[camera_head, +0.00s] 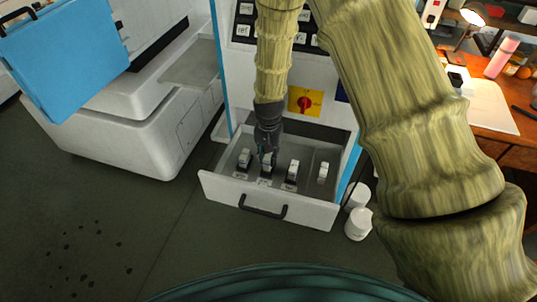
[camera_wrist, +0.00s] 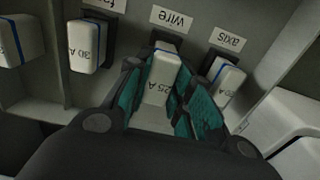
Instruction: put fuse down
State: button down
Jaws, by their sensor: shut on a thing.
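A white fuse marked 25 A (camera_wrist: 162,82), with a blue stripe, is between the teal-padded fingers of my gripper (camera_wrist: 160,95). My gripper is shut on it. The fuse is at a black holder under the label "wire" (camera_wrist: 171,19); I cannot tell whether it is fully seated. In the head view my gripper (camera_head: 266,153) points down into the open grey drawer (camera_head: 225,193), at the second position from the left. The fingers partly hide the held fuse (camera_head: 266,168) there.
Beside it stand a 20 A fuse (camera_wrist: 228,85) at the label "axis" (camera_wrist: 229,39) and a 30 A fuse (camera_wrist: 88,48). Another fuse (camera_head: 323,172) is at the drawer's right. The drawer walls are close around. White containers (camera_head: 358,224) stand on the floor right of the drawer.

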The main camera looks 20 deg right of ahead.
aim_at(269, 155)
jog(key=shift+f, duration=0.5)
jog(key=c, duration=1.3)
grip_release()
jog(key=shift+o, duration=0.2)
notch_tip(269, 155, up, 13)
jog(key=b, duration=0.1)
jog(key=shift+r+b, duration=0.15)
jog(key=shift+b, duration=0.25)
